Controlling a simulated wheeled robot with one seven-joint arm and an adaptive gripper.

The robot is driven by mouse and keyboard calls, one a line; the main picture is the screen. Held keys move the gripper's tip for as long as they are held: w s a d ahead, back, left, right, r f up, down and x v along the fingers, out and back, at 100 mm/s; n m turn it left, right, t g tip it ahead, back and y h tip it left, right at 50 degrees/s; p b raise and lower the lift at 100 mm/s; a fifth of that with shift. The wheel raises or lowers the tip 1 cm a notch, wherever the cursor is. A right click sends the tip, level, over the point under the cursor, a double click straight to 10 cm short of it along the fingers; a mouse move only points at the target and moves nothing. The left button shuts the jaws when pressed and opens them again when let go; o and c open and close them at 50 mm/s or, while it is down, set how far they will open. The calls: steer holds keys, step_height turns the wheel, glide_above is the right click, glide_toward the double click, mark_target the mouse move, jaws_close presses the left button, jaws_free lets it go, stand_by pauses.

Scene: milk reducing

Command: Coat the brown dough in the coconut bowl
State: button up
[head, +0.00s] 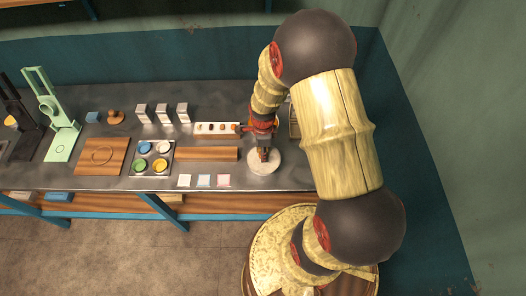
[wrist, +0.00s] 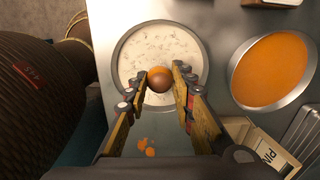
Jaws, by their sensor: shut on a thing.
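The brown dough is a smooth round ball (wrist: 160,79) between my fingertips in the wrist view. My gripper (wrist: 161,84) is shut on it, one finger at each side. The coconut bowl (wrist: 137,42) is round and shallow, filled with white, speckled coconut. The dough is over the lower right part of that bowl as the wrist view shows it. I cannot tell whether the dough touches the coconut. In the head view, my gripper (head: 263,155) points down over the white bowl (head: 260,169), and hides part of it. No white coating shows on the dough's visible side.
A round pan of orange stuff (wrist: 272,72) stands right of the bowl in the wrist view, with a lettered carton (wrist: 265,145) below it. A cup tray (head: 152,158), wooden boards (head: 208,154) and white cartons (head: 163,113) stand leftward in the head view.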

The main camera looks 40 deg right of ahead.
mark_target(264, 165)
steer(key=shift+f+b, duration=1.55)
steer(key=shift+f, duration=0.95)
steer(key=shift+f, duration=0.25)
steer(key=shift+s, duration=0.25)
steer(key=shift+s+d, duration=0.25)
steer(key=shift+d, duration=0.1)
steer(key=shift+w+d, duration=0.25)
steer(key=shift+w, duration=0.15)
steer(key=shift+w+a, duration=0.1)
steer(key=shift+w, duration=0.15)
steer(key=shift+a, duration=0.3)
steer(key=shift+s+a, duration=0.1)
steer(key=shift+a, duration=0.1)
steer(key=shift+s, duration=0.3)
